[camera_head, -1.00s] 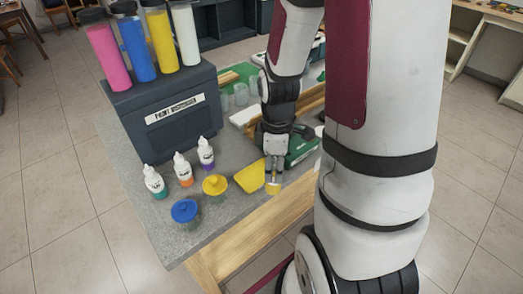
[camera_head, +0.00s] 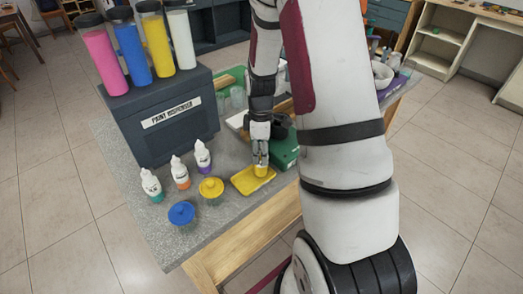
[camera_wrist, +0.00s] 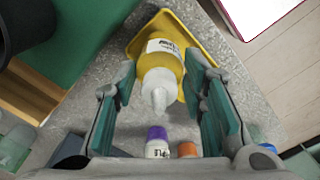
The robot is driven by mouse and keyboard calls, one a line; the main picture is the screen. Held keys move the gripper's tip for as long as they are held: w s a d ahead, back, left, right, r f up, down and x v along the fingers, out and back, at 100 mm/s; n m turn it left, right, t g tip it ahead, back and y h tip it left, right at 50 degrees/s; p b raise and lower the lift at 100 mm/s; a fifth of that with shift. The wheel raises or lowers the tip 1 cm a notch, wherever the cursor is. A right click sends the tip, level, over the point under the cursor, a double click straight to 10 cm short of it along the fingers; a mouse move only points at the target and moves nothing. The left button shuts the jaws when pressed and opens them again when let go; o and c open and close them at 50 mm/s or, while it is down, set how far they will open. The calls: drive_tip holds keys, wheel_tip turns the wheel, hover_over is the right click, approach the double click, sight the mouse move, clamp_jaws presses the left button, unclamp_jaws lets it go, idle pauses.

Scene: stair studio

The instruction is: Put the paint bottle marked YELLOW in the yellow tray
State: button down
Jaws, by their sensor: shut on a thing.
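The yellow tray (camera_head: 240,183) lies on the grey worktop near its front edge; it also shows in the wrist view (camera_wrist: 205,38). A yellow paint bottle (camera_head: 260,171) with a white nozzle is between my gripper's fingers, over the tray. In the wrist view the bottle (camera_wrist: 160,75) has a white label that is too blurred to read fully. My gripper (camera_head: 261,160) points down and is shut on the bottle. I cannot tell whether the bottle's base touches the tray floor.
White-capped teal (camera_head: 151,185), orange (camera_head: 180,173) and purple (camera_head: 203,157) bottles stand left of the tray. A blue-lidded pot (camera_head: 182,213) and a yellow-lidded pot (camera_head: 211,188) stand nearer. The paint dispenser (camera_head: 165,125) is behind them. A green box (camera_head: 285,150) is close on the right.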

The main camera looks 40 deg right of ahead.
drive_tip(key=shift+f, duration=0.1)
drive_tip(key=c, duration=1)
unclamp_jaws()
wheel_tip(320, 180, up, 11)
drive_tip(key=shift+r, duration=0.15)
drive_tip(key=shift+a+r, duration=0.1)
drive_tip(key=shift+r, duration=0.5)
drive_tip(key=s+a+r+m+t, duration=0.2)
drive_tip(key=s+a+r+m, duration=0.25)
drive_tip(key=a+r, duration=0.55)
drive_tip(key=s+a+r+m+t, duration=0.1)
drive_tip(key=s+a+r+m, duration=0.1)
drive_tip(key=s, duration=0.4)
drive_tip(key=s+a+r+m+t, duration=0.2)
drive_tip(key=s+a+r+m, duration=0.1)
drive_tip(key=s+a+r, duration=0.2)
drive_tip(key=shift+s+a, duration=0.3)
drive_tip(key=shift+s, duration=0.75)
